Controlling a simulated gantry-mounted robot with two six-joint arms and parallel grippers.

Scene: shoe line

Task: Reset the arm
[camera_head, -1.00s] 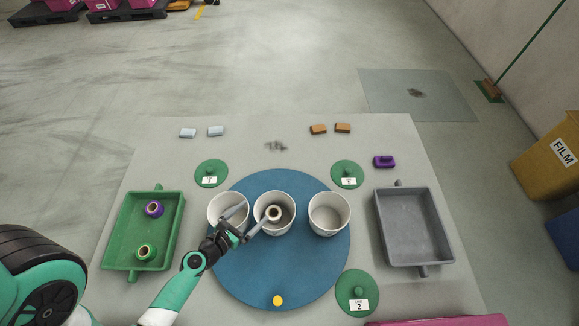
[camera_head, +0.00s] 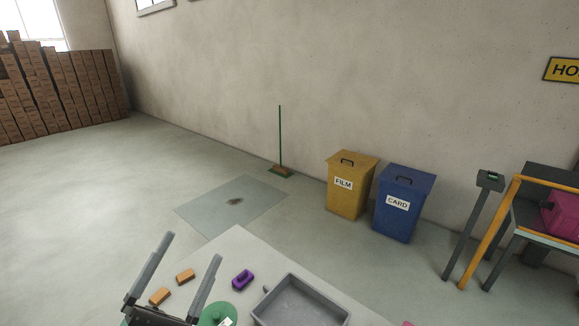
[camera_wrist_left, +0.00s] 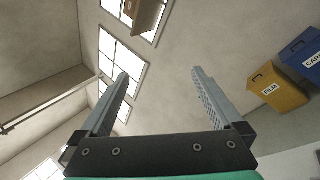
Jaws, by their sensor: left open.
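My left gripper (camera_head: 177,274) is at the lower left of the head view, its two grey fingers spread wide and pointing up. It is empty and shows against the floor and the table corner. In the left wrist view the same gripper (camera_wrist_left: 160,88) is open with nothing between its fingers, facing the wall and windows. My right gripper is not in either view.
Beyond are a yellow FILM bin (camera_head: 349,200), a blue CARD bin (camera_head: 405,218) and a green broom (camera_head: 280,140). Open floor lies left.

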